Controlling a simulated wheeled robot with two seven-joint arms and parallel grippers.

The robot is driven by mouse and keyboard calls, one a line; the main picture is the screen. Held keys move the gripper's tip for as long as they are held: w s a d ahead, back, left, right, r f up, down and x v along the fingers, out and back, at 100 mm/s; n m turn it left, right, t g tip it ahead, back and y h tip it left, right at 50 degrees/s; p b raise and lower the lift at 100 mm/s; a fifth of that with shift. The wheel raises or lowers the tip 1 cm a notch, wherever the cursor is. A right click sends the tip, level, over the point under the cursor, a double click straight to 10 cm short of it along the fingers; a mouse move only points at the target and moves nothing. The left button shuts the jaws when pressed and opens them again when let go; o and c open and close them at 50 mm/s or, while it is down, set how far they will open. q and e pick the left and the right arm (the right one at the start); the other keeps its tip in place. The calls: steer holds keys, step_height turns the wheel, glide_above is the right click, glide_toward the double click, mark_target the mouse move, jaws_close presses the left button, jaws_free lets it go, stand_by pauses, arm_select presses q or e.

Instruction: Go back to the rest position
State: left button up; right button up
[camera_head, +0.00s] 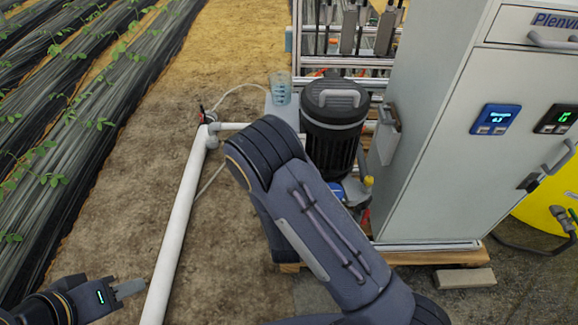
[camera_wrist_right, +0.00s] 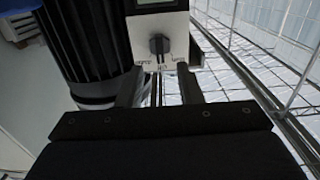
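My left gripper (camera_head: 130,288) is at the bottom left of the head view, beside the white pipe and over bare soil. Beyond the fingertips is a white control box with a black rotary knob (camera_wrist_right: 159,44); whether the fingers touch the box cannot be told.
A black ribbed motor or pump (camera_head: 335,125) stands close behind my right arm. A clear beaker (camera_head: 280,90) stands left of it. A grey cabinet (camera_head: 450,130) with displays blocks the right. A white pipe (camera_head: 178,225) runs along the soil; crop rows lie far left.

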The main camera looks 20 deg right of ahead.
steer(key=shift+s+a, duration=0.1)
steer(key=shift+s, duration=0.3)
